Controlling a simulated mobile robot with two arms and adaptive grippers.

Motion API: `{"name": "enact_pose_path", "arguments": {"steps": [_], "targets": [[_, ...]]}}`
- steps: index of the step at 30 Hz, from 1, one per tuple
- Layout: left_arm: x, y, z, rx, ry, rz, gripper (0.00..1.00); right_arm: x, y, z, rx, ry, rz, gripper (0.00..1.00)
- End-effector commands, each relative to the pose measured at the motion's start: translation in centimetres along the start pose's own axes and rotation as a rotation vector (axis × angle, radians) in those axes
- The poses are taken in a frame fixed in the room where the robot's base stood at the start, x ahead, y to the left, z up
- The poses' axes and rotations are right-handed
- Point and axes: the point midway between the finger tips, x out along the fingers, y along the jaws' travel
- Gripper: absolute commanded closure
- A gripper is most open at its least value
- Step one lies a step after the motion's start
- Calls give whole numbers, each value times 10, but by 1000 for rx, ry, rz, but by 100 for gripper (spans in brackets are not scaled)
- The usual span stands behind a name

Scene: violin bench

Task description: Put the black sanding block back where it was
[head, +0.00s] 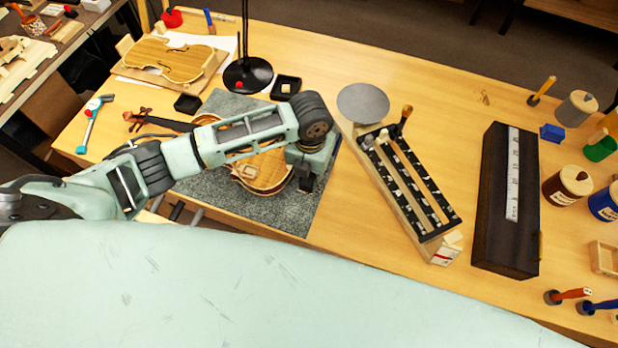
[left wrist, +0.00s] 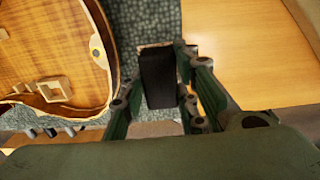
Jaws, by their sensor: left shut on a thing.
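The black sanding block (left wrist: 158,78) shows in the left wrist view between the fingers of my left gripper (left wrist: 158,98). The gripper is shut on it. In the head view my left gripper (head: 306,180) points down over the right part of the grey mat (head: 300,213), just right of the violin body (head: 262,172). There the block is hard to tell from the dark fingers. I cannot tell whether its underside touches the mat. My right gripper is not in view.
A rack with black slotted rails (head: 408,190) and a grey disc (head: 363,103) stand to the right. Beyond is a long black case (head: 507,200). Two small black trays (head: 285,87) (head: 187,103) and a lamp base (head: 248,75) lie behind the arm. Bare table shows between mat and rack.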

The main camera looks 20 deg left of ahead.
Motion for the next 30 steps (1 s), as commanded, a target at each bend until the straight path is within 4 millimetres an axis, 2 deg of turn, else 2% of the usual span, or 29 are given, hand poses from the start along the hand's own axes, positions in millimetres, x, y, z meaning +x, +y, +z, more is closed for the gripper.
{"name": "enact_pose_path", "arguments": {"steps": [5, 13, 24, 25, 30], "targets": [[9, 5, 6, -1, 2, -1, 96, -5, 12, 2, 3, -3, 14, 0], [43, 5, 6, 0, 1, 0, 96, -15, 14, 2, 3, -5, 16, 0], [49, 5, 6, 0, -1, 0, 96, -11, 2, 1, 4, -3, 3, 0], [49, 5, 6, 0, -1, 0, 71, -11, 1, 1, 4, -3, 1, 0], [48, 5, 6, 0, -1, 0, 56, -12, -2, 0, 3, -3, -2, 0]]}}
